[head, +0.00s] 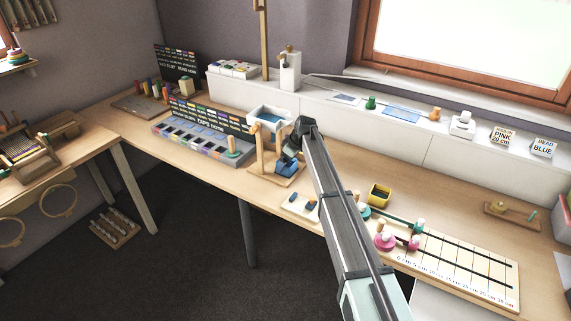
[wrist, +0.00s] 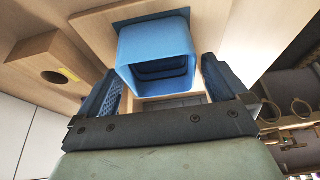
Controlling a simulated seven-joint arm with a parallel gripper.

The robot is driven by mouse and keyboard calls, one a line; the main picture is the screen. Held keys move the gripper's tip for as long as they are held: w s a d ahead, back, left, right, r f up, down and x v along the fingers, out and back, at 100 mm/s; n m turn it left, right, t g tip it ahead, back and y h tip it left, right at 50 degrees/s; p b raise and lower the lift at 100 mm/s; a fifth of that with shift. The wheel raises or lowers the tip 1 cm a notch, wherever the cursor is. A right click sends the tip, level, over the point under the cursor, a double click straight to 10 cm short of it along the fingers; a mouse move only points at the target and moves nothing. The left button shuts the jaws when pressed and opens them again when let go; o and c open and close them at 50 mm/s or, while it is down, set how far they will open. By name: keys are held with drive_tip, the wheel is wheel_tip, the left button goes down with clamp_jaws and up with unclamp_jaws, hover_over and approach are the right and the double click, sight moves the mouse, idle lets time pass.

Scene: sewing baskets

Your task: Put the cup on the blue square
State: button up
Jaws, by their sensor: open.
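The light blue, square-sided cup (wrist: 142,36) is between the two fingers of my gripper (wrist: 159,68) in the wrist view, with its dark hollow facing the camera. The fingers are open, with a gap visible on each side of the cup. The dark blue square (wrist: 122,23) shows behind the cup's far end, and the cup appears to rest on it, mostly covering it. In the head view, my gripper (head: 290,150) is above a small wooden stand, with the blue cup (head: 287,168) just below it. The square cannot be told apart there.
The wooden stand (head: 258,163) has an upright post close to my gripper. A white bin (head: 271,115) is just behind, and a tray of compartments (head: 196,138) lies to the left. A yellow box (head: 379,194) and a ruled board (head: 470,268) lie to the right.

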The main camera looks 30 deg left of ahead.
drive_tip(key=v, duration=1)
drive_tip(key=shift+d+r, duration=0.2)
drive_tip(key=shift+r, duration=0.05)
